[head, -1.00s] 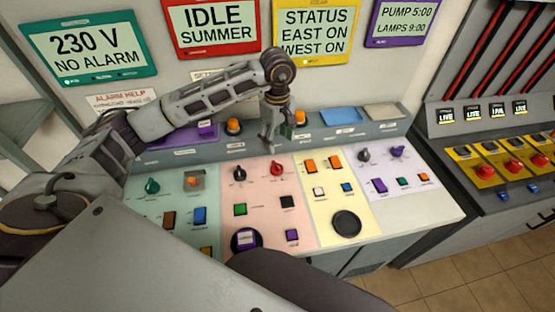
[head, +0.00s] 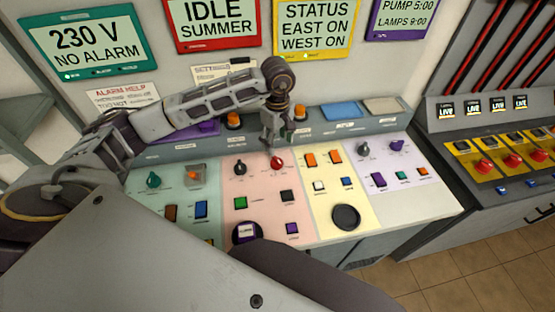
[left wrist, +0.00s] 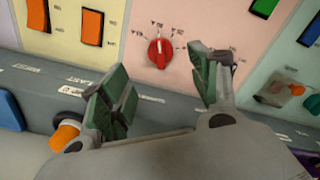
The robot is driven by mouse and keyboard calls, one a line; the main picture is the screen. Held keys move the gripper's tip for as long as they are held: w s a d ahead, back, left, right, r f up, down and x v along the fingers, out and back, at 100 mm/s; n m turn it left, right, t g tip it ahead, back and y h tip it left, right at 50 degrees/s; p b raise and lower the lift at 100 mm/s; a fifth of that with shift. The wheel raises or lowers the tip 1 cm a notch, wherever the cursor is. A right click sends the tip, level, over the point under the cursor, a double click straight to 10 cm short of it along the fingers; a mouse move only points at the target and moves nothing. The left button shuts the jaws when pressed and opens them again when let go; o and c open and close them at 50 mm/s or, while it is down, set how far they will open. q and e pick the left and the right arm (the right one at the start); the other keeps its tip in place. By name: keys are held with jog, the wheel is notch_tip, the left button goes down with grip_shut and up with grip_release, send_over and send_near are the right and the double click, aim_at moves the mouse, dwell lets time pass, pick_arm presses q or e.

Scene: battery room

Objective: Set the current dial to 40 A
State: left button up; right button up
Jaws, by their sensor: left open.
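A red dial (head: 277,162) sits on the pink panel, to the right of a black dial (head: 239,168). In the left wrist view the red dial (left wrist: 159,53) has several small printed marks around it, too small to read surely. My left gripper (head: 274,142) hangs just behind the red dial, above the panel's back part. In the left wrist view my left gripper (left wrist: 160,88) is open, its green-padded fingers apart with nothing between them. The red dial shows beyond the fingertips, between them and untouched. My right gripper is not in view.
Orange switches (head: 323,158) stand on the yellow panel at right. A teal dial (head: 153,180) and orange knob (head: 193,176) are at left. Wall screens (head: 311,28) hang behind. Another console (head: 510,160) stands at far right.

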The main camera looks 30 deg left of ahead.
aim_at(277, 159)
pick_arm(q)
notch_tip(277, 159, down, 9)
jog(key=shift+r+p, duration=0.2)
jog(key=shift+p, duration=0.5)
jog(key=shift+f, duration=0.75)
jog(key=c, duration=1)
